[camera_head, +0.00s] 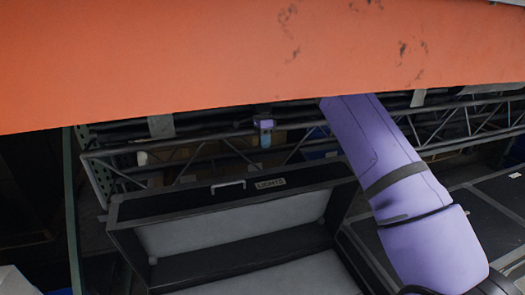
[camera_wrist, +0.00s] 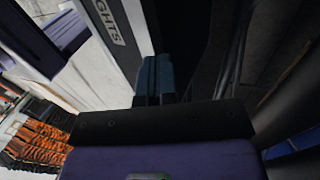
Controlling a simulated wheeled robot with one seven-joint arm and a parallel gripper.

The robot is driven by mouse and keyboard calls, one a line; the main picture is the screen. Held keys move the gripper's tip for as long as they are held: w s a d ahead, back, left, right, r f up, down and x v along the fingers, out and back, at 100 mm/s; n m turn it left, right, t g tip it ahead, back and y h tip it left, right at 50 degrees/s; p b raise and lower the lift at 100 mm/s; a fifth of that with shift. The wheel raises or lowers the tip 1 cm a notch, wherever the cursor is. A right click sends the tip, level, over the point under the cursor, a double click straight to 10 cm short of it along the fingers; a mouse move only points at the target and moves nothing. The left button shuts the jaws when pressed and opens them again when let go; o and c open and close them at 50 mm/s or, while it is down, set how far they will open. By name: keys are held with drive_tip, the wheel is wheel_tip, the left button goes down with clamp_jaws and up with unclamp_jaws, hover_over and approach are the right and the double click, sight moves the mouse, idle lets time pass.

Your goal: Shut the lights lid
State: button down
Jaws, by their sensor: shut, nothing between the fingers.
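The lights lid (camera_head: 190,201) stands open on its dark case in the head view, with its pale inside facing me. A handle (camera_head: 228,184) and a LIGHTS label (camera_head: 270,183) are on its raised edge. In the wrist view part of the label (camera_wrist: 112,22) shows on the lid, left of my fingers. My gripper (camera_wrist: 154,78) is shut and empty, close beside the lid; contact cannot be told. In the head view its small purple and teal end (camera_head: 265,138) appears just above and beyond the label. My purple arm passes right of the lid.
An orange beam (camera_head: 200,65) crosses the top of the head view and hides part of my arm. Metal trusses (camera_head: 210,152) run behind the lid. More dark cases (camera_head: 485,215) stand at right. Orange coils (camera_wrist: 38,143) lie at lower left in the wrist view.

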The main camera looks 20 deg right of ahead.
drive_tip(key=x, duration=0.8)
drive_tip(key=shift+f, duration=0.35)
drive_tip(key=shift+s, duration=0.15)
